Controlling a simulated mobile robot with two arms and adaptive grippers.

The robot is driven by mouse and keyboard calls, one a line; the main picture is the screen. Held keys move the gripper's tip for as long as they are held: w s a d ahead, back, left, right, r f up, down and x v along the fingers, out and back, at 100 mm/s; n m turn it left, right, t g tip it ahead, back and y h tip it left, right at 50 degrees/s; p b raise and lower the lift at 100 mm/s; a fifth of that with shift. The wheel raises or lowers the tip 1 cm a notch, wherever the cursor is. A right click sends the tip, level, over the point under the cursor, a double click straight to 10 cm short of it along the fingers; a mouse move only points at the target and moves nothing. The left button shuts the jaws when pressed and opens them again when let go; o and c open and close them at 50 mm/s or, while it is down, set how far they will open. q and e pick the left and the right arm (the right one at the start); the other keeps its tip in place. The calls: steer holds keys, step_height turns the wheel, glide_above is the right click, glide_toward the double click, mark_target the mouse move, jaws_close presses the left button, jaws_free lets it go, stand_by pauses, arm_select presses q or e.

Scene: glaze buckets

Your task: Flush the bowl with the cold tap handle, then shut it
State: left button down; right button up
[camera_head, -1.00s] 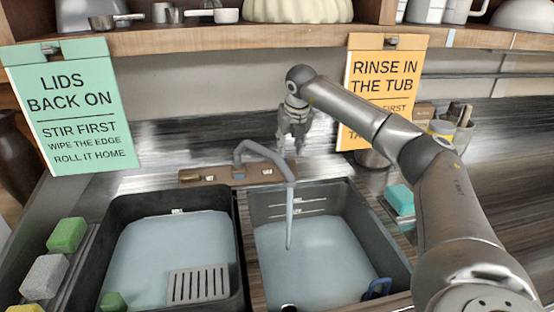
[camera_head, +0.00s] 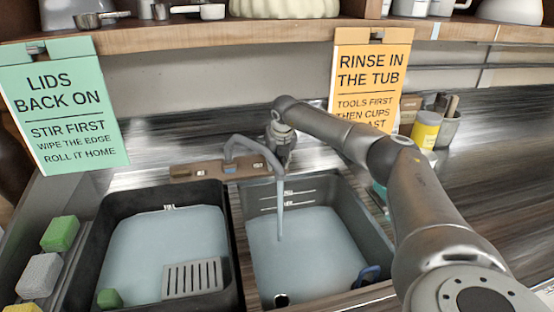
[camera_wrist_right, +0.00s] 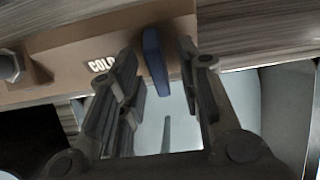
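The cold tap handle (camera_wrist_right: 155,62) is a blue lever on a brown tap block (camera_wrist_right: 60,60) marked COLD in the right wrist view. My right gripper (camera_wrist_right: 158,52) is open, with one finger on each side of the lever; I cannot tell whether either touches it. In the head view my right gripper (camera_head: 278,158) is at the tap block (camera_head: 208,170), behind the grey spout (camera_head: 255,148), and the lever is hidden. A stream of water (camera_head: 280,210) runs from the spout into the right tub (camera_head: 352,215), which holds pale blue water. My left gripper is out of view.
A left tub (camera_head: 98,235) holds water and a slotted grey plate (camera_head: 192,278). Sponges (camera_head: 60,233) lie at the left. An orange sign (camera_head: 368,75) and a green sign (camera_head: 62,110) hang from the shelf (camera_head: 200,38). A yellow-labelled jar (camera_head: 426,130) stands at the right.

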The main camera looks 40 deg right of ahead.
jaws_close()
steer(key=m, duration=0.3)
steer(key=shift+t+y, duration=0.4)
steer(key=m+t, duration=0.1)
steer(key=m, duration=0.3)
steer(key=shift+m+y, duration=0.3)
steer(key=shift+m, duration=0.1)
steer(key=m+t, duration=0.1)
steer(key=m, duration=0.4)
steer(key=shift+m+t+b, duration=0.6)
steer(key=shift+m+b, duration=0.15)
steer(key=shift+m, duration=1.35)
steer(key=shift+r, duration=0.1)
jaws_free()
